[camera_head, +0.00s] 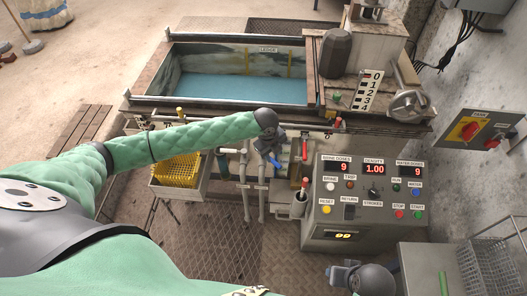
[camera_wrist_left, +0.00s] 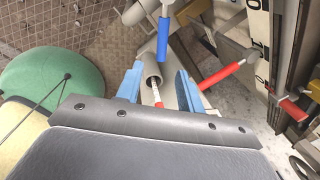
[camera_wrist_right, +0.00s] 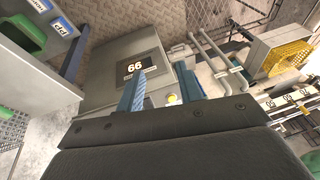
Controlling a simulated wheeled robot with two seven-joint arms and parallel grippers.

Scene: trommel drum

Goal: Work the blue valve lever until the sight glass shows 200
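The blue valve lever (camera_head: 274,162) hangs at the pipes below the tank, and it shows in the left wrist view (camera_wrist_left: 163,38) ahead of the fingers. My left gripper (camera_head: 270,148) is beside it in the head view. In the left wrist view its blue fingers (camera_wrist_left: 158,88) stand apart, with a grey tube and red-and-white rod visible between them; the lever is beyond the tips, not clearly between them. My right gripper (camera_head: 345,274) is low at the front, its fingers (camera_wrist_right: 158,88) apart and empty. I cannot make out a sight glass reading of 200.
A red lever (camera_head: 304,150) hangs right of the blue one. The control panel (camera_head: 328,214) stands to the right. A board marked 0 to 4 (camera_head: 370,90) stands by the water tank (camera_head: 150,86). A yellow basket (camera_head: 176,169) sits left of the pipes.

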